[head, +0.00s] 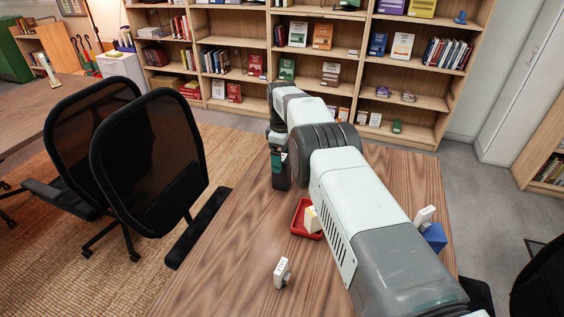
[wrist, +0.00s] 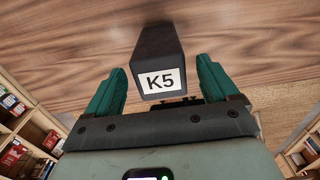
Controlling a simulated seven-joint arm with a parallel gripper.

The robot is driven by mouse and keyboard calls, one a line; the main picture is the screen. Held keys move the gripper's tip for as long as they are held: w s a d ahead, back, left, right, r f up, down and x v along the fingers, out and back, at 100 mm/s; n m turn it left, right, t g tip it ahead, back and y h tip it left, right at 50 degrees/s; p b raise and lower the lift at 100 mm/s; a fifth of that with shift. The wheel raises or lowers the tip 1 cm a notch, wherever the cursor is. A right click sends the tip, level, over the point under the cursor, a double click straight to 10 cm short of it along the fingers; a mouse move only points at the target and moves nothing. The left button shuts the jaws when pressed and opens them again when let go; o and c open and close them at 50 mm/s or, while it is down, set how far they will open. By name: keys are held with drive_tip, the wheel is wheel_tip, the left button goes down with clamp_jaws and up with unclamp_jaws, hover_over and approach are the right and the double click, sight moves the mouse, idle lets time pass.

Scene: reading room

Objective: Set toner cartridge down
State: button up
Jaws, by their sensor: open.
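The toner cartridge, a dark block with a white K5 label (wrist: 160,72), stands between the fingers of my gripper (wrist: 160,88) in the wrist view. The teal fingers are open, with a visible gap on each side of the block. In the head view the dark cartridge (head: 282,182) shows below my gripper (head: 277,162), near the far left edge of the wooden table (head: 235,245). It looks upright on the table, but its contact with the wood is hard to see.
A red tray (head: 299,230) with a cream block (head: 312,219) lies partly behind my arm. A small white labelled object (head: 282,272) stands at the front. A blue box (head: 434,237) with a white piece (head: 425,216) is at the right. Black chairs (head: 150,160) stand left.

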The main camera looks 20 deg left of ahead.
drive_tip(key=w+d+r+m, duration=0.1)
drive_tip(key=d+r, duration=0.1)
drive_tip(key=r, duration=0.7)
drive_tip(key=d+r+m, duration=0.1)
drive_tip(key=d+r, duration=0.1)
drive_tip(key=r, duration=0.8)
drive_tip(key=s+d+r+m+t, duration=0.2)
drive_tip(key=s+d+r+m, duration=0.25)
drive_tip(key=d+r, duration=0.9)
drive_tip(key=s+d+r+m+t, duration=0.1)
drive_tip(key=s+d+r+m, duration=0.1)
drive_tip(key=s+d+r, duration=0.4)
drive_tip(key=s+d+r+m+t, duration=0.1)
drive_tip(key=s+d+r+m, duration=0.25)
drive_tip(key=s, duration=0.55)
drive_tip(key=s+d+f+m, duration=0.2)
drive_tip(key=s+d+f, duration=0.2)
drive_tip(key=s, duration=0.6)
drive_tip(key=s+d+f+m+t, duration=0.1)
drive_tip(key=s+d+f+m, duration=0.2)
drive_tip(key=s, duration=0.7)
drive_tip(key=shift+s+d+f+m+t, duration=0.2)
drive_tip(key=shift+d+f+m+t, duration=0.15)
drive_tip(key=shift+d, duration=0.45)
